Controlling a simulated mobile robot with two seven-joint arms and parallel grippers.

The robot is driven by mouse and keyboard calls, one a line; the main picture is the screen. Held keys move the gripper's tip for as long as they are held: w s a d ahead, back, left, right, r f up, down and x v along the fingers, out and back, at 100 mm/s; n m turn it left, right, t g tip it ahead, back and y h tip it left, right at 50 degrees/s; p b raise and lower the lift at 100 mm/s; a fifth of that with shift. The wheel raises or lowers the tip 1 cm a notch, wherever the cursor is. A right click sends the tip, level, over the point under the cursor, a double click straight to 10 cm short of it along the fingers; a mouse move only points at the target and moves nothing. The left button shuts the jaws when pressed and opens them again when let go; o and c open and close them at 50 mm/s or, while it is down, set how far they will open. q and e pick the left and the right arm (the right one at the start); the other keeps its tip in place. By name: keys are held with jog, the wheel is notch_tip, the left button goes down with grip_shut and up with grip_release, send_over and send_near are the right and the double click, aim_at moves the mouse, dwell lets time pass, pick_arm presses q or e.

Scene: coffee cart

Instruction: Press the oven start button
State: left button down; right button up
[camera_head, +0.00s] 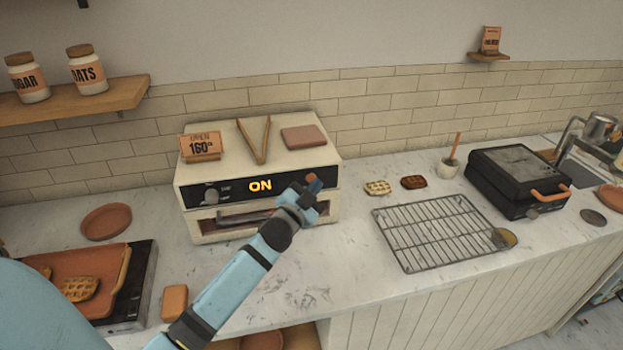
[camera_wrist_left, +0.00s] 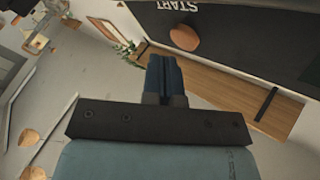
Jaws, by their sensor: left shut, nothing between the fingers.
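The cream oven (camera_head: 188,192) stands on the counter against the tiled wall. Its black front panel (camera_head: 232,191) shows a lit orange "ON". My left gripper (camera_head: 313,183) is shut and empty at the right end of this panel, hiding what lies behind it. In the left wrist view, a round copper-coloured start button (camera_wrist_left: 184,37) sits on the black panel under the word "START". The shut blue fingertips (camera_wrist_left: 164,58) are just below and left of the button in that picture; I cannot tell whether they touch it. My right gripper is out of view.
A "160°" sign (camera_head: 200,147), tongs (camera_head: 254,141) and a pinkish block (camera_head: 303,137) are on the oven's top. A wire rack (camera_head: 440,230) and a black waffle maker (camera_head: 515,180) stand to the right. A tray (camera_head: 100,290) with waffles is at left.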

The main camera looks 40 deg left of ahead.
pick_arm(q)
jog(key=shift+s+d, duration=0.1)
jog(key=shift+d, duration=0.1)
jog(key=shift+s+d, duration=1.55)
jog(key=shift+d, duration=0.25)
